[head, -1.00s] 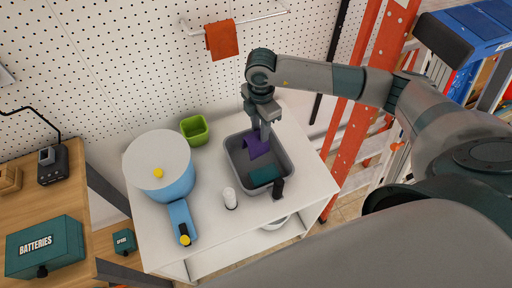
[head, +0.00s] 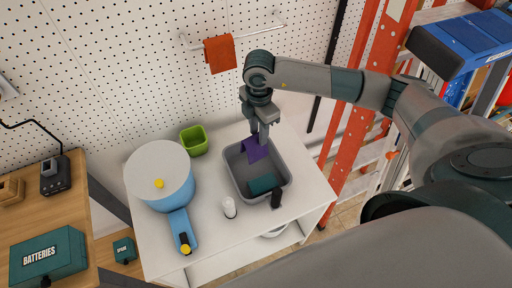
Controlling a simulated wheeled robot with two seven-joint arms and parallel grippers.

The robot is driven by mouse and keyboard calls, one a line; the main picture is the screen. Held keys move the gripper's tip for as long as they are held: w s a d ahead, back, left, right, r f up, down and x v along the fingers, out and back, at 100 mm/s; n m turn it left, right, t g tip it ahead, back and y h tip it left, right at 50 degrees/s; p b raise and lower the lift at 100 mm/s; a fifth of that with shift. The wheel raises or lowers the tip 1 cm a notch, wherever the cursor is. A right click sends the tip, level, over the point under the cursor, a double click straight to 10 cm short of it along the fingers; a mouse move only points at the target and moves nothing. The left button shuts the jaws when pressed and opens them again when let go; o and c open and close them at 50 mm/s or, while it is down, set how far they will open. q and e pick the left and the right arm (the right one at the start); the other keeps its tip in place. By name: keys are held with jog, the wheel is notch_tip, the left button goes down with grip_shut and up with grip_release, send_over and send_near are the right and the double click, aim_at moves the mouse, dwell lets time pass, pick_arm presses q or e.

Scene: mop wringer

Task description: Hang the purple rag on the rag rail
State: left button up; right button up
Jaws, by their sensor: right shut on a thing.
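The purple rag (head: 253,150) hangs from my right gripper (head: 262,138), which is shut on it over the back part of the grey bin. The rag's lower end is at or inside the grey bin (head: 285,192); I cannot tell whether it touches the bin. The rag rail (head: 268,31) is a thin pale bar on the pegboard wall, above and behind the bin. An orange rag (head: 220,54) hangs on the left part of the rail, and the right part is bare. My left gripper is not in view.
A teal item (head: 264,184) and a dark item (head: 276,198) are in the bin. An orange ladder (head: 363,92) stands right.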

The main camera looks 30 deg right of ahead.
jog(key=d+r+m+p, duration=0.1)
jog(key=d+r+p, duration=0.2)
jog(key=r, duration=1.4)
jog(key=s+d+r+p, duration=0.1)
jog(key=d+r+p, duration=0.2)
jog(key=r, duration=1.5)
jog(key=d, duration=0.3)
jog(key=shift+m, duration=0.4)
jog(key=shift+w+r, duration=0.1)
jog(key=shift+w, duration=0.05)
jog(key=shift+w+p, duration=1.55)
jog(key=shift+w, duration=6.3)
jog(key=shift+d+f+b, duration=0.15)
jog(key=shift+f+b, duration=0.75)
jog(key=shift+f, duration=0.6)
jog(key=shift+d+f+b, duration=0.15)
jog(key=shift+f+b, duration=0.75)
jog(key=shift+f, duration=0.55)
jog(key=shift+d+f+b, duration=0.15)
jog(key=shift+f+b, duration=0.75)
jog(key=shift+f, duration=0.6)
